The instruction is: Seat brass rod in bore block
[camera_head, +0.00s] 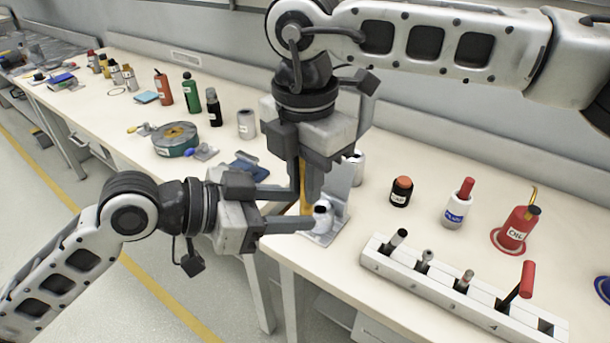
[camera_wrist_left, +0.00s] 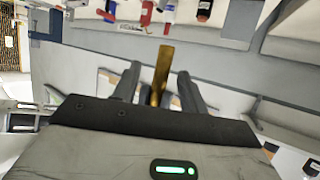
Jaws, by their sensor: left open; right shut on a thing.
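The brass rod (camera_head: 306,202) is upright, held from above by my right gripper (camera_head: 307,188), which is shut on it. My left gripper (camera_head: 303,207) comes in from the left, open, with its fingers on either side of the rod. In the left wrist view the rod (camera_wrist_left: 162,72) stands between the two dark left fingers (camera_wrist_left: 158,82), with gaps at both sides. A pale grey plate piece (camera_head: 338,193) with a small white, dark-topped cylinder (camera_head: 322,213) is just behind the fingertips. I cannot tell whether it is the bore block. The rod's lower end is partly hidden.
A numbered rack (camera_head: 450,289) with several upright tools lies along the bench front at right. An orange-capped jar (camera_head: 401,191), a white bottle (camera_head: 457,206) and a red can (camera_head: 518,229) stand behind it. A green round tin (camera_head: 176,140) is at left.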

